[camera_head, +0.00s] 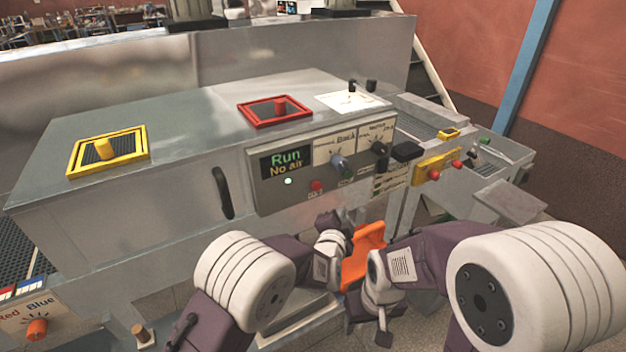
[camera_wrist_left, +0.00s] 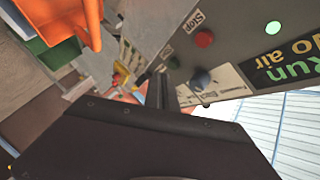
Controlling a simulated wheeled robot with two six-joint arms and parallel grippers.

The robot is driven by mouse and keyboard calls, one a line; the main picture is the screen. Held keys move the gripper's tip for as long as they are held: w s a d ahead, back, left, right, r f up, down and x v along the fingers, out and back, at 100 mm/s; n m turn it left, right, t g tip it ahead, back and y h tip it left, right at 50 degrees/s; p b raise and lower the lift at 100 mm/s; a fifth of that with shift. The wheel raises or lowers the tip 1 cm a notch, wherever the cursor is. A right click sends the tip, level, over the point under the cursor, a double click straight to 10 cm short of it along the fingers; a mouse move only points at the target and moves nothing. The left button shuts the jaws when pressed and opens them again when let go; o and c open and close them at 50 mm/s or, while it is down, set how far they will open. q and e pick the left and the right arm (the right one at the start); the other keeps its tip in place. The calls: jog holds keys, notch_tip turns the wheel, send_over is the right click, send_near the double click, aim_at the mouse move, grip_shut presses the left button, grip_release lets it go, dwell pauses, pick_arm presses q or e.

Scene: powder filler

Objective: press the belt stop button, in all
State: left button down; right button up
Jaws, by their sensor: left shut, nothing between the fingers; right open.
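The control panel (camera_head: 270,195) on the front of the grey machine carries a display (camera_head: 287,161) reading "Run No air". Below it is a red button (camera_head: 316,185), which also shows in the left wrist view (camera_wrist_left: 204,39) beside a "Stop" label. My right gripper (camera_head: 383,328) is open, lower down.
An orange object (camera_head: 363,256) stands between my arms, below the panel. Grey knobs (camera_head: 340,165) and a black knob (camera_head: 379,149) stick out from the panel. A black handle (camera_head: 223,192) is to its left. A yellow-framed opening (camera_head: 108,151) and a red-framed one (camera_head: 275,111) are on top.

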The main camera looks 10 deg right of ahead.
aim_at(316, 186)
pick_arm(q)
jog(key=w+a+b, duration=0.1)
jog(key=w+a, duration=0.2)
jog(key=w, duration=0.5)
jog(key=shift+w+a, duration=0.15)
jog(key=shift+a, duration=0.15)
pick_arm(e)
jog(key=shift+a+f, duration=0.35)
jog(key=shift+f, duration=0.3)
pick_arm(q)
jog(key=shift+r, duration=0.1)
dwell(1.3)
jog(key=shift+w+a+b, duration=0.15)
jog(key=shift+w+b, duration=0.2)
jog(key=shift+w, duration=0.05)
pick_arm(e)
jog(key=shift+f, duration=0.1)
pick_arm(q)
jog(key=shift+w+a, duration=0.15)
jog(key=shift+w, duration=0.3)
pick_arm(e)
jog(key=shift+f, duration=0.1)
dwell(0.5)
pick_arm(q)
jog(key=shift+s, duration=0.1)
jog(key=shift+s+d, duration=0.3)
jog(key=shift+s, duration=0.45)
